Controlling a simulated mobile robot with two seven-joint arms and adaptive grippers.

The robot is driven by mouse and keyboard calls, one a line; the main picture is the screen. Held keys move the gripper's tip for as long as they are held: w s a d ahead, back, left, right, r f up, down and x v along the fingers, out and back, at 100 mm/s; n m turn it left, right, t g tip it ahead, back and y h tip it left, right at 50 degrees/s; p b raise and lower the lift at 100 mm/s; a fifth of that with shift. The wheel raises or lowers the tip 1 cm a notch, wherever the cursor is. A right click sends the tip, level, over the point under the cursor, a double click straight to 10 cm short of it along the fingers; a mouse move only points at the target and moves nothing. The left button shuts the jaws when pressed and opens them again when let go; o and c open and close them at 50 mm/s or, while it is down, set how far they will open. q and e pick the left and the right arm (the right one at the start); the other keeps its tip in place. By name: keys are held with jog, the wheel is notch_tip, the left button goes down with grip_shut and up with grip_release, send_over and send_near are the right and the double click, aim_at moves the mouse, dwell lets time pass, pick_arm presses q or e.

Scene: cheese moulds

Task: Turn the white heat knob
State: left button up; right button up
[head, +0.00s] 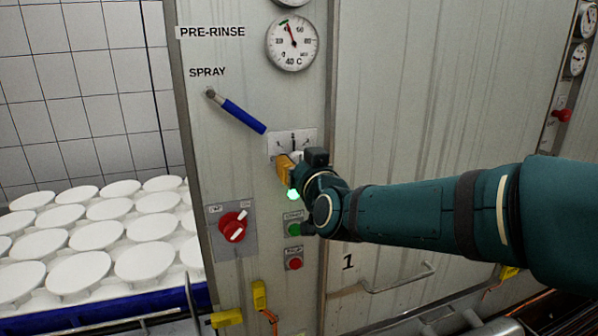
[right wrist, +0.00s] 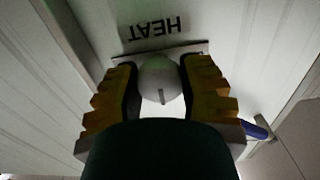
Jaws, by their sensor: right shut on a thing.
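In the head view my right gripper (head: 286,167) is at the light scale plate (head: 292,138) on the panel, and hides most of the knob. My left gripper is not in view.
A blue-handled spray lever (head: 242,116) is up and left of the gripper. A round gauge (head: 292,43) is above. A red rotary switch (head: 233,227), a green button (head: 294,229) and a red button (head: 294,264) are below. White moulds (head: 81,271) stand at left.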

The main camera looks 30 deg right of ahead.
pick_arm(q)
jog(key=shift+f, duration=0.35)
pick_arm(e)
jog(key=o, duration=1.2)
jog(key=shift+w, duration=0.15)
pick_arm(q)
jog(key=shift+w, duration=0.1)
pick_arm(e)
jog(key=v, duration=1.2)
